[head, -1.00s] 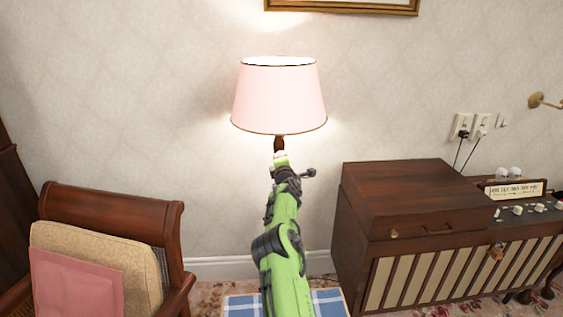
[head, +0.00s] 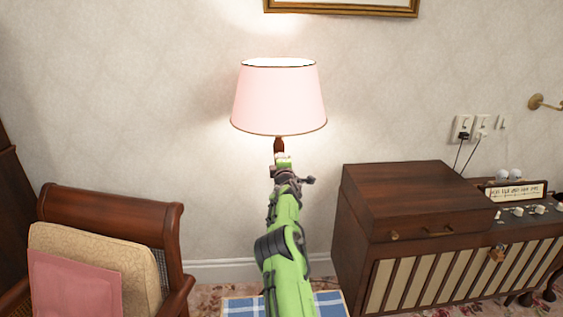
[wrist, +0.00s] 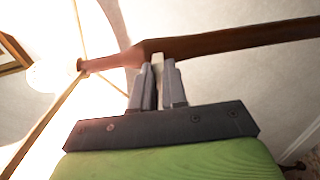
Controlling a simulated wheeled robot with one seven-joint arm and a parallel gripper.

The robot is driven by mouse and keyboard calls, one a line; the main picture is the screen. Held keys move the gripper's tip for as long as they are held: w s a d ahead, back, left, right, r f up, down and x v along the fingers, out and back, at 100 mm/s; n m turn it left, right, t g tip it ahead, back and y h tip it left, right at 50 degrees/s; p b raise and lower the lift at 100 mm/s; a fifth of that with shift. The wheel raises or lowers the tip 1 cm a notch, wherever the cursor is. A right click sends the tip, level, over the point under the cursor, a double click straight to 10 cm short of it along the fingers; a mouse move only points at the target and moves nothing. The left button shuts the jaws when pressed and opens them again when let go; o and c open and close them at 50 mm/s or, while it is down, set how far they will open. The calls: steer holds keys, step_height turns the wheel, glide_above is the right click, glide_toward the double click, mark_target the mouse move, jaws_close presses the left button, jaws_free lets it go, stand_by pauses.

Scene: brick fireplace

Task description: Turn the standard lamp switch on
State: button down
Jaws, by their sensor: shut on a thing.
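The standard lamp has a pink shade (head: 279,98) and is lit; light spreads on the wall around it. Its dark wooden pole (head: 279,144) shows just below the shade. In the wrist view the pole (wrist: 225,41) runs across the top, with the bright bulb (wrist: 52,72) and the inside of the shade at the left. My gripper (wrist: 157,72) is at the pole, its fingers shut on a small pale piece, seemingly the lamp switch (wrist: 157,62). In the head view my gripper (head: 283,161) is in front of the pole and hides the switch.
A wooden armchair (head: 110,215) with cushions stands at the left. A wooden record cabinet (head: 420,205) stands at the right. A blue checked cloth (head: 328,304) lies low in front, partly behind my arm. The wall behind the lamp is close.

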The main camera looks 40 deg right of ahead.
steer(key=c, duration=1.2)
jaws_free()
steer(key=shift+o, duration=0.2)
steer(key=v, duration=1.5)
steer(key=shift+s+a, duration=0.25)
steer(key=shift+s, duration=0.05)
